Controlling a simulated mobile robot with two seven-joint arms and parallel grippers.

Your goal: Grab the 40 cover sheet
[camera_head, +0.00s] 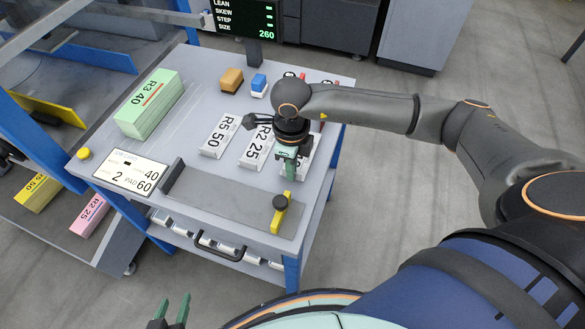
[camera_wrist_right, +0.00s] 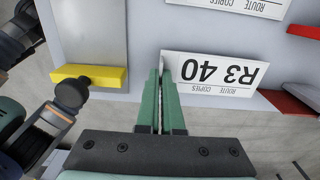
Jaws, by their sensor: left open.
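The 40 cover sheet, a white card marked "R3 40" (camera_wrist_right: 215,73), lies on the grey cart top and appears upside down in the right wrist view. In the head view only a white part of it (camera_head: 307,157) shows beside my right gripper (camera_head: 290,173), which hides the rest. In the wrist view the green fingers of the right gripper (camera_wrist_right: 160,72) are close together at the card's left edge, with a narrow pale gap between them. Whether they pinch the card cannot be told. My left gripper (camera_head: 172,299) is open and empty at the bottom of the head view, away from the cart.
Cards R2 25 (camera_head: 257,147) and R5 50 (camera_head: 219,137) lie left of the right gripper. A green R3 40 bundle (camera_head: 147,103) sits at the cart's left. Orange (camera_head: 231,79) and blue (camera_head: 258,85) blocks stand behind. A yellow-ended bar (camera_head: 281,213) is in front.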

